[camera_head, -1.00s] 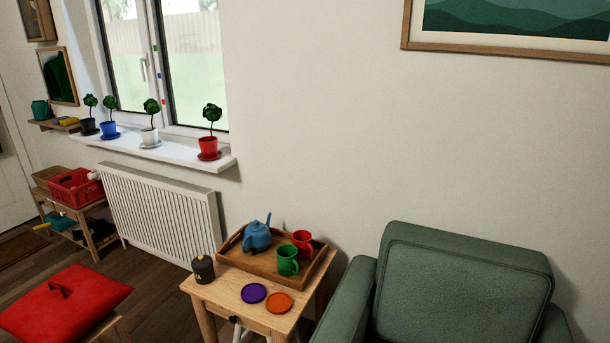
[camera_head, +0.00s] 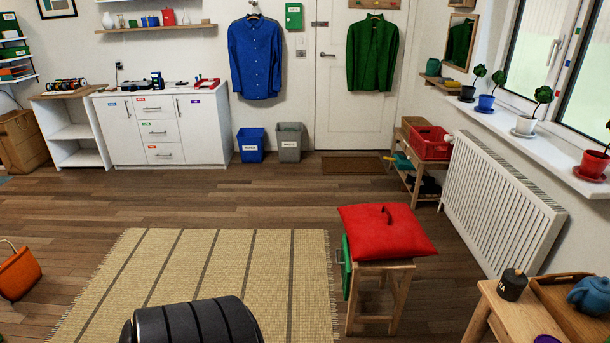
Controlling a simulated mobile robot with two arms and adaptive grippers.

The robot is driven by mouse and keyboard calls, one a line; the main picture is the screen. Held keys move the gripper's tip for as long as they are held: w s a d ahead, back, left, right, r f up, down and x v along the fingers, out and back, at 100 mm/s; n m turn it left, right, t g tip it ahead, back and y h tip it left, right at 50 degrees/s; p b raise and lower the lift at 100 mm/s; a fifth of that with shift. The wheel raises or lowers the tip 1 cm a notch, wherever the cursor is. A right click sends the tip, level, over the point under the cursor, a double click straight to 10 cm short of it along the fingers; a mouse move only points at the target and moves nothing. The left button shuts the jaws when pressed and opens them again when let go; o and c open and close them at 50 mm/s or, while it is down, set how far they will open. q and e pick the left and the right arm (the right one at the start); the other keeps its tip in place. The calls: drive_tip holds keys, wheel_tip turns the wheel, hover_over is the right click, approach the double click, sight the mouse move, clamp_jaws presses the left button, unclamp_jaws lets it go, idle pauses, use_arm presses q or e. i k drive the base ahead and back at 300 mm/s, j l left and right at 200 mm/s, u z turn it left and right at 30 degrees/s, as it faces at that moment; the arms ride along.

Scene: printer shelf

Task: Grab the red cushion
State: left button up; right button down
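The red cushion (camera_head: 385,231) lies flat on top of a small wooden stool (camera_head: 380,267) right of centre. It is square, with a dark red loop handle standing up on its top. A green thing (camera_head: 346,266) shows at the left side of the stool, just under the cushion. Neither of my grippers shows in the head view, and nothing touches the cushion from above.
A striped beige rug (camera_head: 150,265) lies left of the stool. A wooden side table (camera_head: 500,315) stands at the lower right, a white radiator (camera_head: 500,205) behind it. An orange bag (camera_head: 18,272) is at the left edge. Wooden floor (camera_head: 230,200) is clear toward the door.

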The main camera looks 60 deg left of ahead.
sight(376, 231)
drive_tip(key=u, duration=1.45)
drive_tip(key=i+j, duration=0.25)
drive_tip(key=j, duration=0.1)
